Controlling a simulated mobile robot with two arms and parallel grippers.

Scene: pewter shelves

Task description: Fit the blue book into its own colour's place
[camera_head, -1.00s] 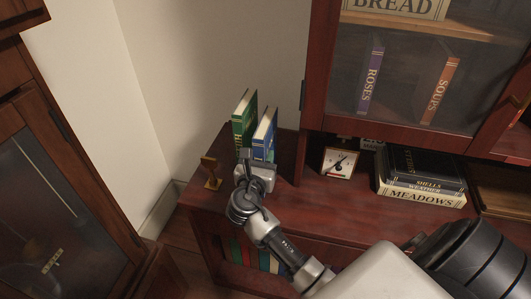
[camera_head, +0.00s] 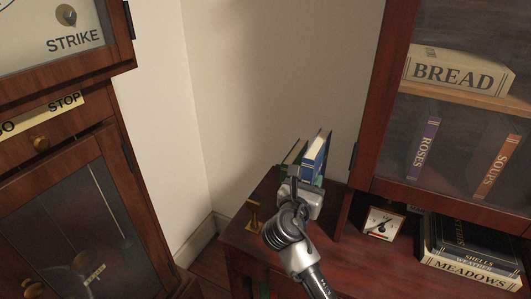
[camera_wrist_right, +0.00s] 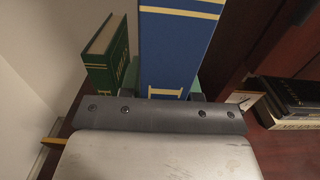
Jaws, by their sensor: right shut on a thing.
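The blue book (camera_head: 314,158) stands upright above the left end of the dark red wooden cabinet top, with pale yellow bands on its spine. My right gripper (camera_head: 304,192) is shut on its lower part. In the right wrist view the blue book (camera_wrist_right: 178,48) rises straight up from the jaws (camera_wrist_right: 176,97), which are mostly hidden behind the gripper body. A green book (camera_head: 292,157) stands just left of it; a gap separates them in the wrist view (camera_wrist_right: 107,55). A paler green patch shows behind the blue book's foot. My left gripper is out of view.
A small brass stand (camera_head: 254,217) is left of my gripper. A small dial clock (camera_head: 383,222) and a stack of books (camera_head: 470,255) lie to the right. A glass-fronted cabinet (camera_head: 465,150) rises at right, and a tall clock case (camera_head: 70,190) at left. A pale wall is behind.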

